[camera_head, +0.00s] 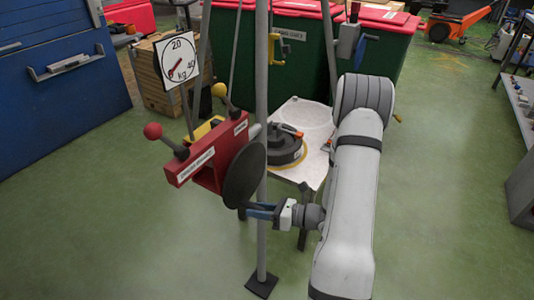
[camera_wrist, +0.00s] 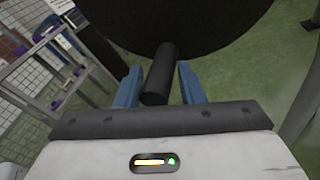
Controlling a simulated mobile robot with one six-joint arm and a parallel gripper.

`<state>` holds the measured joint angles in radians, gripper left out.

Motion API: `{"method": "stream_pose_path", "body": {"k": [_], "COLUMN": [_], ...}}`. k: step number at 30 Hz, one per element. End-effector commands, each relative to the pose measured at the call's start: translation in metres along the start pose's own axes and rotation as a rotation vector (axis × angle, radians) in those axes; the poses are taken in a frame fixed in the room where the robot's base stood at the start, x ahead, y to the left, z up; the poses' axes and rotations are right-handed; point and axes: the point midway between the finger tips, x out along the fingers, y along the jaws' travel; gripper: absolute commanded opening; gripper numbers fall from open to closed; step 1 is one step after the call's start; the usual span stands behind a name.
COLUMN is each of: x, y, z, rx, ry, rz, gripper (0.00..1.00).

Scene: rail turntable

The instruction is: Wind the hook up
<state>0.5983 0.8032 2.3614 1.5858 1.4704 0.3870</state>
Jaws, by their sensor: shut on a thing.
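My gripper (camera_head: 262,211) is at the lower edge of a dark round disc (camera_head: 245,176), a crank wheel beside the red panel. In the wrist view my gripper (camera_wrist: 160,88) has its blue fingers on either side of a black peg handle (camera_wrist: 161,72), shut on it. The handle stands out from the disc (camera_wrist: 180,20). In the head view the handle is hidden by the fingers. A yellow hook-like piece (camera_head: 277,48) hangs near the grey pole, in front of the green bins. Whether it is the hook is hard to tell.
A red panel (camera_head: 208,160) carries a red-knobbed lever (camera_head: 153,131) and a yellow-knobbed lever (camera_head: 219,90). A kg dial (camera_head: 177,62) stands behind. A grey pole (camera_head: 262,120) rises beside the disc. A white table (camera_head: 310,165) holds a dark round weight (camera_head: 284,150). Green floor is clear at left.

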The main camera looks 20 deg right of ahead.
Motion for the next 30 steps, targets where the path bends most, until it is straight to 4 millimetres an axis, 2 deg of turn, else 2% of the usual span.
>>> {"method": "stream_pose_path", "body": {"k": [5, 10, 21, 30], "x": [0.000, 0.001, 0.005, 0.006], "y": [0.002, 0.006, 0.028, 0.030], "z": [0.000, 0.002, 0.006, 0.005], "rx": [0.001, 0.037, 0.266, 0.300], "ry": [0.001, -0.008, -0.064, -0.074], "rz": [0.005, 0.015, 0.068, 0.076], "gripper": [0.00, 0.00, 0.00, 0.00]}}
